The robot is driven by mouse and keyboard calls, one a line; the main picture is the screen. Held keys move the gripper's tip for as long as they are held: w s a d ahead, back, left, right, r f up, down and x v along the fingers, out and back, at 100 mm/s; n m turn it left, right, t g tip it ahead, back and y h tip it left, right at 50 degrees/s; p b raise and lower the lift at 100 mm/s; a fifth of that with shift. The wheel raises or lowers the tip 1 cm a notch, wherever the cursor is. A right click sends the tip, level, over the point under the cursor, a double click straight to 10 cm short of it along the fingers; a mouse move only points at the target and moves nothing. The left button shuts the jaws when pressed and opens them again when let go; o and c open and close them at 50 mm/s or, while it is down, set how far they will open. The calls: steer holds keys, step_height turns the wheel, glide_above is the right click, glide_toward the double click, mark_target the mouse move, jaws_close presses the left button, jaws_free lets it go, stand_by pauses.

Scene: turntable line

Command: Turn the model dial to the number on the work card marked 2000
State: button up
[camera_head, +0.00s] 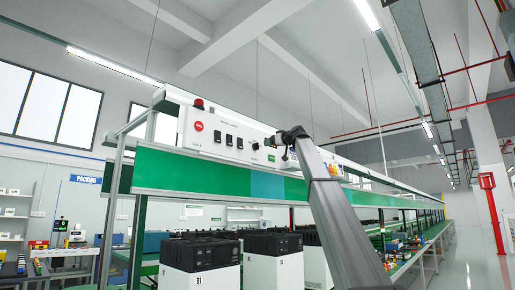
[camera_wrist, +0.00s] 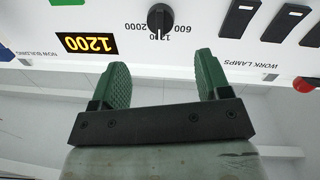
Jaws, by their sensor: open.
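The model dial (camera_wrist: 159,17) is a black knob on the white panel, seen upside down at the top of the wrist view. The numbers 600, 1200 and 2000 are printed around it. Its pale pointer mark is toward the middle number, 1200. The amber display (camera_wrist: 87,44) reads 1200. My gripper (camera_wrist: 162,64) is open and empty, its two green fingers apart, with the dial beyond the gap between them and not touched. In the head view my gripper (camera_head: 291,137) is in front of the panel, right of the dial (camera_head: 255,146). I cannot make out a work card marked 2000.
The panel also holds a red button (camera_head: 198,126) and several black switches (camera_head: 229,140), labelled work lamps in the wrist view. A green ledge (camera_head: 200,170) runs below the panel. Black-topped white bins (camera_head: 200,265) stand beneath it. The aisle floor (camera_head: 460,265) at right is clear.

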mark_target(258, 146)
steer(key=x, duration=1)
steer(key=shift+w+a+r, duration=0.15)
steer(key=shift+w+a, duration=0.1)
steer(key=shift+a, duration=0.05)
steer(key=c, duration=0.9)
